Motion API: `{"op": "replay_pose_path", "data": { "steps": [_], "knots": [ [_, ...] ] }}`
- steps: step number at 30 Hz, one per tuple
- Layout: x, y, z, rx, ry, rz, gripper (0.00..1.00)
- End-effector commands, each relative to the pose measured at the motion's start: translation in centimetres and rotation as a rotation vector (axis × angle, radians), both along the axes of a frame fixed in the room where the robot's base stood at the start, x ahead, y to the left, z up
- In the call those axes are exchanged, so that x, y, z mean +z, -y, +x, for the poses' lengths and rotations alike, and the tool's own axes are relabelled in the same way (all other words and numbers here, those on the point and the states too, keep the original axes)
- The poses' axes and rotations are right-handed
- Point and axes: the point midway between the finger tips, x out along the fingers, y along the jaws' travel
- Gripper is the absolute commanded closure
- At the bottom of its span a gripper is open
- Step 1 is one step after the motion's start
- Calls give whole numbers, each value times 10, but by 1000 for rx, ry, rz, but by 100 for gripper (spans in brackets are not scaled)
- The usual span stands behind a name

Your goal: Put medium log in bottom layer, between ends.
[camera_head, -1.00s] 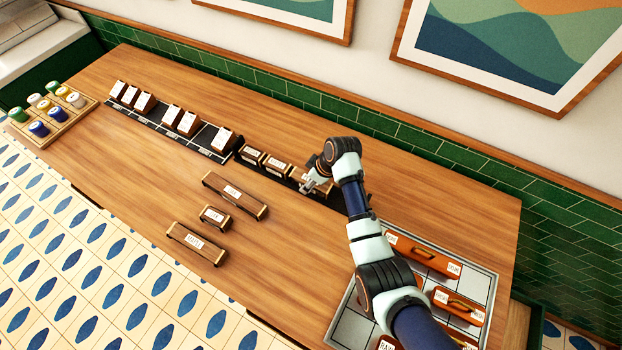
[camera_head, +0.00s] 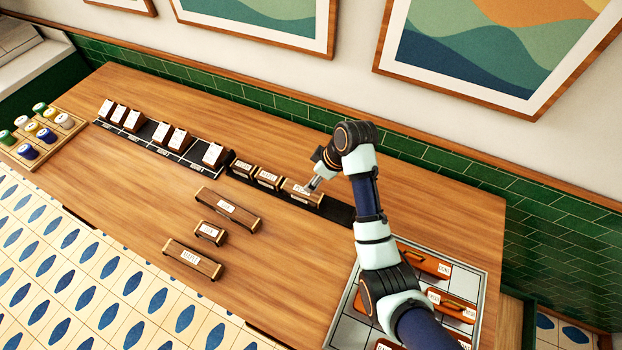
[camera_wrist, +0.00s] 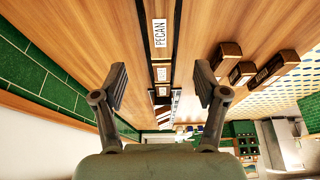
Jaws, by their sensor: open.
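A wooden log with a white label (camera_head: 300,193) lies at the right part of a dark strip. In the wrist view its label reads PECAN (camera_wrist: 159,33). My gripper (camera_head: 313,184) is above this log's right part in the head view. In the wrist view my gripper (camera_wrist: 160,90) is open, with the log's line running between its fingers and nothing clasped. Two smaller labelled logs, (camera_head: 267,178) and (camera_head: 242,168), stand left of it on the strip. A long log (camera_head: 228,208), a short log (camera_head: 209,232) and another log (camera_head: 193,258) lie apart on the table.
Several labelled blocks stand on the dark strip (camera_head: 160,135) at the left. A rack with coloured jars (camera_head: 40,130) is at the far left. A grey tray with orange handled items (camera_head: 452,305) is at the right. The counter (camera_head: 290,255) is clear in front.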

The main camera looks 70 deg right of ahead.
Motion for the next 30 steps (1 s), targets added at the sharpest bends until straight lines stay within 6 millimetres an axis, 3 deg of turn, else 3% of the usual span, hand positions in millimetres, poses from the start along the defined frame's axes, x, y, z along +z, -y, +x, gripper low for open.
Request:
{"op": "replay_pose_path", "data": {
  "steps": [13, 17, 20, 21, 23, 24, 27, 30],
  "knots": [
    [0, 0, 0, 0, 0, 0, 28],
    [6, -26, 28, 14, 22, -35, 28],
    [24, -94, 81, 34, 95, -107, 28],
    [35, -132, 102, 42, 147, -135, 28],
    [56, -194, 125, 51, 240, -164, 28],
    [72, -236, 134, 59, 311, -171, 28],
    [111, -328, 136, 80, 483, -149, 28],
    [145, -391, 121, 94, 619, -95, 28]
  ]
}}
